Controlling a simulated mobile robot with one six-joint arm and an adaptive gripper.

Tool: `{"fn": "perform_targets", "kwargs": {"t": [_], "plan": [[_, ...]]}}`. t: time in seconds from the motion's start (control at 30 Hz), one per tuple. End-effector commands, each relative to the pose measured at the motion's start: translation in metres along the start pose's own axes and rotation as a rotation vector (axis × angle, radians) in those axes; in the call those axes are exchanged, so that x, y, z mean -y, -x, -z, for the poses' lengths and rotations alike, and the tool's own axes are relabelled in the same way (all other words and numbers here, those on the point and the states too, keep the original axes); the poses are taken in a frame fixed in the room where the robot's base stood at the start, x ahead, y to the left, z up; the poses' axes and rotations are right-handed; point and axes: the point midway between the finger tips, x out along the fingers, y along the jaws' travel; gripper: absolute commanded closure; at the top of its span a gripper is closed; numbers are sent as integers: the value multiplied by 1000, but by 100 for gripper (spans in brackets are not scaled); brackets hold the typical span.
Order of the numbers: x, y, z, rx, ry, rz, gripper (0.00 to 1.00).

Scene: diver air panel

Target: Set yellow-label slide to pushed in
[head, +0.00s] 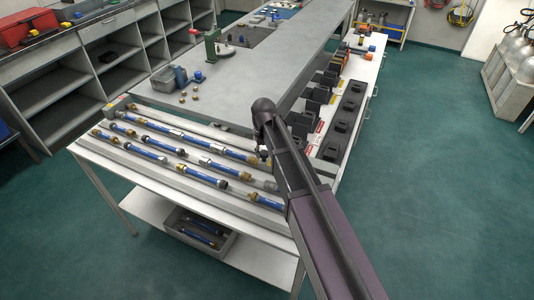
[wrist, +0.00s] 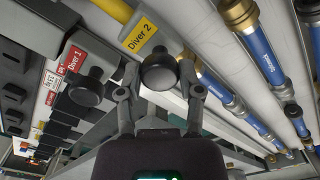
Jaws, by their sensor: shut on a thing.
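In the wrist view the yellow "Diver 2" label (wrist: 142,36) sits on a grey housing. Just below it is the round dark knob (wrist: 159,69) of the yellow-label slide. My gripper (wrist: 160,82) has one finger on each side of this knob and is shut on it. The knob's stem is hidden behind the knob, so I cannot tell how far out the slide stands. In the head view my arm hides the gripper and the slide.
A similar black knob (wrist: 86,88) by the red "Diver 1" label (wrist: 74,60) is close on the left in the wrist view. Blue hoses with brass fittings (wrist: 258,55) run on the right. In the head view, a grey bench (head: 225,95) stands behind the hose rack.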

Motion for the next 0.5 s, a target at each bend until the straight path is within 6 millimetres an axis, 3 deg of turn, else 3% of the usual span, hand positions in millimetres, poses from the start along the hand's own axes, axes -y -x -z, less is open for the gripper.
{"fn": "perform_targets", "kwargs": {"t": [0.07, 0.1, 0.17, 0.2, 0.5], "plan": [[1, 0, 1, -3, 0, 2, 100], [1, 0, 1, -3, 0, 2, 41], [1, 0, 1, -3, 0, 2, 23], [1, 0, 1, -3, 0, 2, 18], [0, 0, 0, -2, 0, 1, 18]]}}
